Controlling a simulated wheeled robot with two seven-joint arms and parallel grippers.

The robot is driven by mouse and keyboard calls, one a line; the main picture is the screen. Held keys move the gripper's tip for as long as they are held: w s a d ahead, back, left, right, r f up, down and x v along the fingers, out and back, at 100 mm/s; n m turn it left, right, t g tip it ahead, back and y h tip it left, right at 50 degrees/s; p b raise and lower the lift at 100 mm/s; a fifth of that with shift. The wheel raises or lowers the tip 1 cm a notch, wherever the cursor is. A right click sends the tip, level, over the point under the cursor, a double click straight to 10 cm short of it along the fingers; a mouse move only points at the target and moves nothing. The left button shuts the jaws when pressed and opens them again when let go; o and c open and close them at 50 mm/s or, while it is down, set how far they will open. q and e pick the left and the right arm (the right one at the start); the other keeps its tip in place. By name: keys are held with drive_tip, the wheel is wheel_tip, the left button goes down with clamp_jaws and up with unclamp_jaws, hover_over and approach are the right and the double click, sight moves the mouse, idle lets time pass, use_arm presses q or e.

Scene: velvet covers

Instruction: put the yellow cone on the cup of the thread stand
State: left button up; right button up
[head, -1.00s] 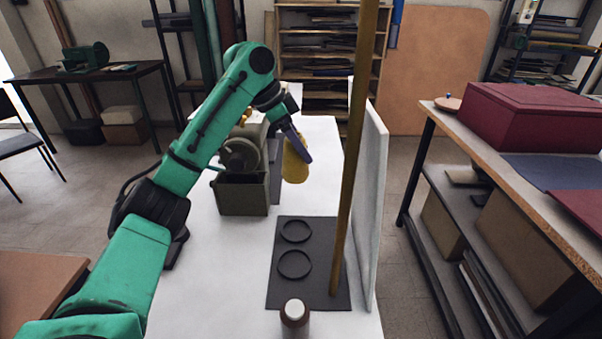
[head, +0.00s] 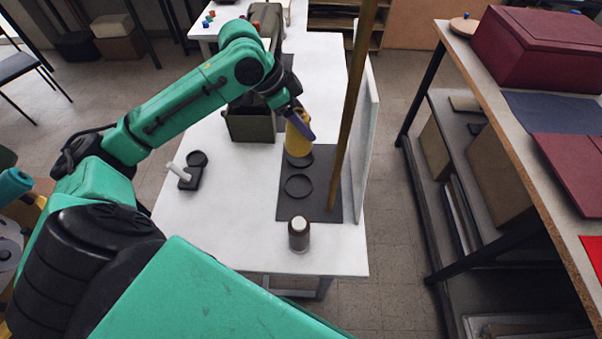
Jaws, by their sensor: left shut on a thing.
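The yellow cone (head: 297,143) is held upright or nearly so by my left gripper (head: 301,121), which is shut on its upper part. The thread stand is a dark flat plate (head: 322,196) with a tall brass-coloured pole (head: 345,135) and two ring-shaped cups. The cone's lower end is right at the far cup (head: 307,161) and covers part of it. I cannot tell whether it rests in the cup or hangs just above it. The near cup (head: 298,187) is empty. My right gripper is not in view.
A brown bottle with a pale cap (head: 299,235) stands in front of the plate. A white panel (head: 366,140) rises along the right edge of the white table (head: 230,215). A dark green bin (head: 250,127) stands left of the cone. A small black holder (head: 190,178) lies farther left.

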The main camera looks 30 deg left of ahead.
use_arm(q)
wheel_tip(320, 180, down, 18)
drive_tip(key=shift+a+r+p, duration=0.1)
drive_tip(key=shift+p, duration=0.55)
drive_tip(key=o, duration=1.4)
drive_tip(key=v, duration=1.2)
drive_tip(key=shift+p, duration=0.4)
